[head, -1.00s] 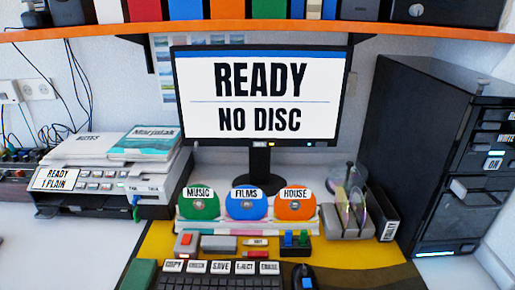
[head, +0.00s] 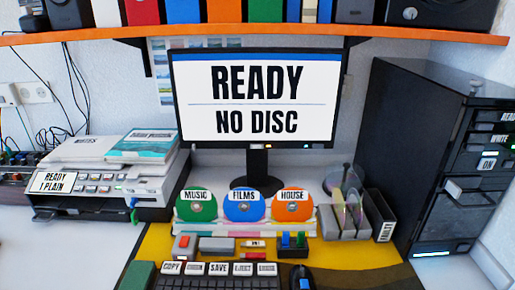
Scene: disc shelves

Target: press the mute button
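No button with a readable "mute" label shows in the head view. A row of labelled keys (head: 219,269) at the front bottom includes COPY, SAVE and EJECT; the other labels are harder to read. A small grey box with a red button (head: 183,241) stands behind the left keys. Small lights sit on the lower edge of the monitor (head: 257,146), too small to read. The monitor shows READY and NO DISC. Neither of my grippers is in view.
Three discs labelled MUSIC (head: 196,207), FILMS (head: 244,207) and HOUSE (head: 293,206) stand below the monitor. A printer (head: 103,178) is at left, a black tower (head: 420,150) at right. A mouse (head: 298,278) is at front. An orange shelf (head: 250,30) runs above.

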